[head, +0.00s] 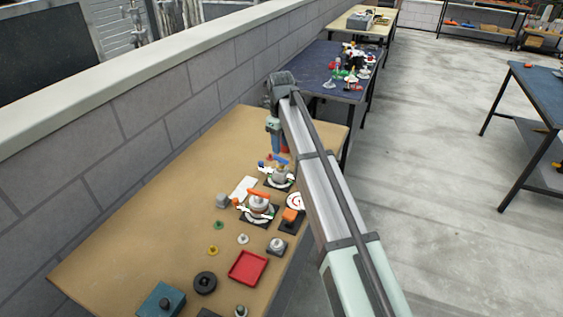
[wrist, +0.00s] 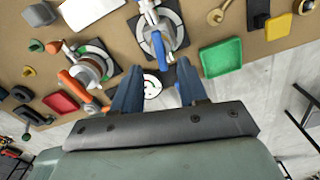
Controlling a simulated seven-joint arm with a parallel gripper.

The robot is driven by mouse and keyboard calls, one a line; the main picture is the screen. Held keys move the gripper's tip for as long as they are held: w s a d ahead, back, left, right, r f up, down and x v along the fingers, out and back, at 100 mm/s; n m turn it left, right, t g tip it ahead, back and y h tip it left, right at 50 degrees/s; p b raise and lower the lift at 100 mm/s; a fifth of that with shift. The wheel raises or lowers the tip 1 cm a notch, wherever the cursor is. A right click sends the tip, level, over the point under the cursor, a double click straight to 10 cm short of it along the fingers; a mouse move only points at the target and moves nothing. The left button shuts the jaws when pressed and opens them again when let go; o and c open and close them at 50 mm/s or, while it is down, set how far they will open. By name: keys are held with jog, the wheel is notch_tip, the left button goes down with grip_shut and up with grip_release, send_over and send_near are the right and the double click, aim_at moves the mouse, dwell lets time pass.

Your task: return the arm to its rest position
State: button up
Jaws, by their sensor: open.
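My arm reaches from the lower right over the brown table (head: 150,225) in the head view. My gripper (head: 274,140) is at the far end of the arm, above the table's far part. In the wrist view my gripper (wrist: 158,92) has its two blue fingers spread apart with nothing held between them. A round white target with red marks (wrist: 152,86) shows below, in the gap between the fingers. A blue-handled device (wrist: 160,45) on a round plate lies just beyond the fingertips.
An orange-handled device (head: 260,200), a red tray (head: 248,268), a black ring (head: 205,283) and a teal block (head: 162,301) stand on the table. A green tray (wrist: 221,57) shows in the wrist view. A block wall (head: 130,120) runs along the left. Open floor (head: 430,200) lies right.

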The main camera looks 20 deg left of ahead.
dwell(0.3)
